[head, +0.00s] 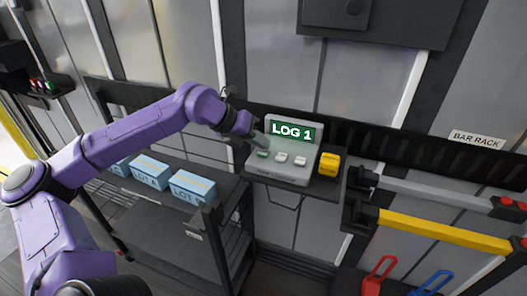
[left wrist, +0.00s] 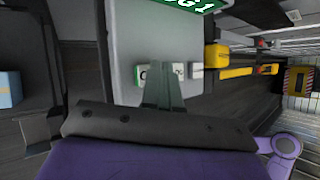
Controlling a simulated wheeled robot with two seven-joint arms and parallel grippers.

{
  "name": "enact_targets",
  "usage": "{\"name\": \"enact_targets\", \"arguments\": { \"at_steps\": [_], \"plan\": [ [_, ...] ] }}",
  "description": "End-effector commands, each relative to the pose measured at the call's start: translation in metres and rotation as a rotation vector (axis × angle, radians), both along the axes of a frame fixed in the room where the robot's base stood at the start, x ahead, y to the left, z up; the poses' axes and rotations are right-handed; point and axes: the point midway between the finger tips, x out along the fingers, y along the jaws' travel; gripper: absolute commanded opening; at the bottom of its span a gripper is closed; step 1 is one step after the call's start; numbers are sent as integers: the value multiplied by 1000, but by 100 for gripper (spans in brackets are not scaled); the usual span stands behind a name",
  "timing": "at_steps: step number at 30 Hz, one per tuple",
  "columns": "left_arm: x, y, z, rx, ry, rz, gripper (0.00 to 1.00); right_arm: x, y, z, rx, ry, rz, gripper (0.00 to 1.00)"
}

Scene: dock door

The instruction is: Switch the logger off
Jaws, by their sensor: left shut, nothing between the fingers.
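The logger (head: 282,170) is a light grey desk unit on a small wall shelf, with a lit green display reading "LOG 1". Three buttons sit in a row on its sloped top: a left one (head: 263,154) that looks greenish, a middle one (head: 281,157) and a right one (head: 301,160), both white. My left gripper (head: 260,140) is shut and empty, its fingertips close to the left button. In the left wrist view the shut fingers (left wrist: 162,88) lie in front of the button row and partly hide it; I cannot tell whether they touch. My right gripper is not in view.
A yellow block (head: 328,164) stands right beside the logger. Blue lot boxes (head: 192,186) sit on a dark cart at the left. A bar rack with a grey bar (head: 440,193) and a yellow bar (head: 445,231) juts out at the right. Red and blue handles hang below.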

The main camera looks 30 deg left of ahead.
Motion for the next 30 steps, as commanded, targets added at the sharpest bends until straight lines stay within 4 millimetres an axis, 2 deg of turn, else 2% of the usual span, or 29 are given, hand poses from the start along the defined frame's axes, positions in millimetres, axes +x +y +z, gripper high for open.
{"name": "enact_targets", "arguments": {
  "at_steps": [30],
  "plan": [
    [0,0,-10,-1,1,0,0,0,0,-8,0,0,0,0]
  ]
}}
